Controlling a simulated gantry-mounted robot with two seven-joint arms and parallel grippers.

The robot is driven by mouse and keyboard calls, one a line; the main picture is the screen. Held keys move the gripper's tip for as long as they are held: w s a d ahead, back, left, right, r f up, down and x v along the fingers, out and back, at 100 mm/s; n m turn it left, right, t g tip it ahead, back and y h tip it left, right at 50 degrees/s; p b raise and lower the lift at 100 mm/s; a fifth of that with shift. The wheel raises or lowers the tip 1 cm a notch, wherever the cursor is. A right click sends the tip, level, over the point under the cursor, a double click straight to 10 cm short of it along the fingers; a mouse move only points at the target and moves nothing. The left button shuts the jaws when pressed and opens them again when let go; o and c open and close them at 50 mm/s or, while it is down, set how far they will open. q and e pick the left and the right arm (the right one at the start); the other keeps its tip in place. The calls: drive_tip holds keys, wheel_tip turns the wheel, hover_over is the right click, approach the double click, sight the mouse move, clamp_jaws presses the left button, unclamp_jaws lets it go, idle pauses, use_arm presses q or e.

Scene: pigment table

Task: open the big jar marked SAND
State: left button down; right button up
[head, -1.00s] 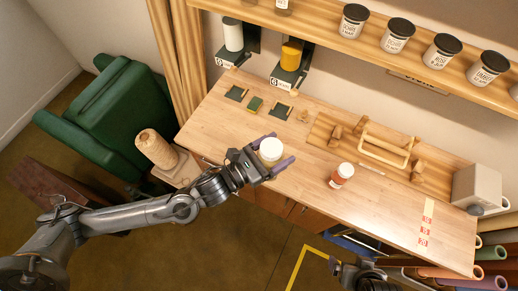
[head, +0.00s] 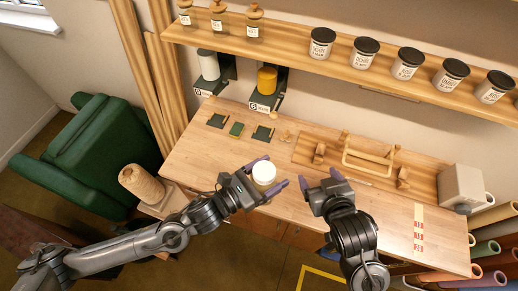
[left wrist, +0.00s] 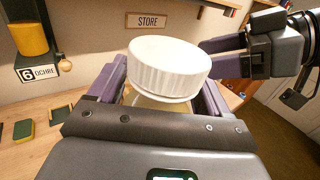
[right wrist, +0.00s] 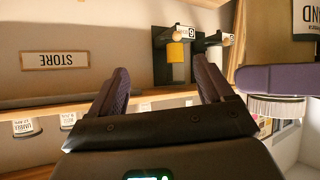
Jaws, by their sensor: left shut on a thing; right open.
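The big jar has a white ribbed lid (head: 264,172), which sits on it in the left wrist view (left wrist: 170,65). My left gripper (head: 272,175) is shut around the jar, below the lid. The jar's body (right wrist: 285,25) shows in the right wrist view, where pictures appear inverted; its label is cut off, with only part of the word visible. My right gripper (head: 319,180) is open and empty, to the right of the jar. In the left wrist view its fingers (left wrist: 207,60) are close beside the lid; I cannot tell whether they touch.
The wooden table (head: 390,215) carries a rack with a handle (head: 368,163), small dark pads (head: 236,129) and a grey box (head: 461,185). A shelf (head: 300,50) with several lidded jars runs behind. The table's right part is mostly clear.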

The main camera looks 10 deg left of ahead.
drive_tip(key=a+r+n+y, duration=1.05)
drive_tip(key=a+r, duration=1.15)
drive_tip(key=a, duration=0.3)
drive_tip(key=s+a+r+n+g+y, duration=0.1)
drive_tip(key=s+a+r+n+g, duration=0.1)
drive_tip(key=s+a+n+g, duration=1.2)
drive_tip(key=t+h, duration=0.3)
drive_tip(key=h, duration=1.3)
hover_over(259, 170)
drive_tip(key=shift+y, duration=0.25)
drive_tip(key=f, duration=1.1)
drive_tip(key=shift+s+a+f, duration=0.1)
drive_tip(key=shift+a, duration=0.1)
drive_tip(key=f, duration=0.6)
drive_tip(key=shift+d+f, duration=0.25)
drive_tip(key=shift+f, duration=0.85)
